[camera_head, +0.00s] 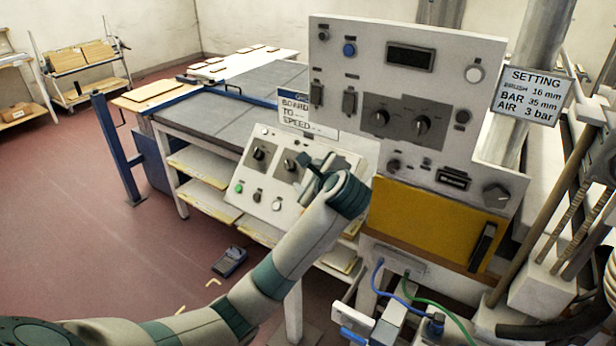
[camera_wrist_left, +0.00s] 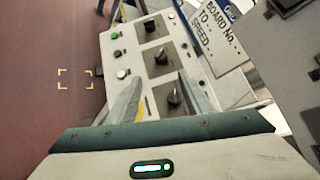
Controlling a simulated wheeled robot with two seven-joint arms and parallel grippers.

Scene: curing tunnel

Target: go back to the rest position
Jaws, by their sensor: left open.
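My left arm reaches in from the bottom left of the head view, and its gripper (camera_head: 314,172) is in front of the sloped control panel (camera_head: 262,211). In the left wrist view the two fingers (camera_wrist_left: 163,92) are spread apart, with a dark selector knob (camera_wrist_left: 172,100) showing between them. I cannot tell whether a finger touches it. Two more knobs (camera_wrist_left: 158,56) are in a row beyond it. A green button (camera_wrist_left: 115,35) and white buttons sit beside the knobs. My right gripper is not in view.
An upright grey panel (camera_head: 330,110) with dials stands right of the gripper, above a yellow panel (camera_head: 425,225). A conveyor table (camera_head: 205,125) and a "BOARD NO. TO SPEED" sign (camera_head: 307,112) are behind. A dark device (camera_head: 230,262) lies on the floor. Red floor at left is mostly clear.

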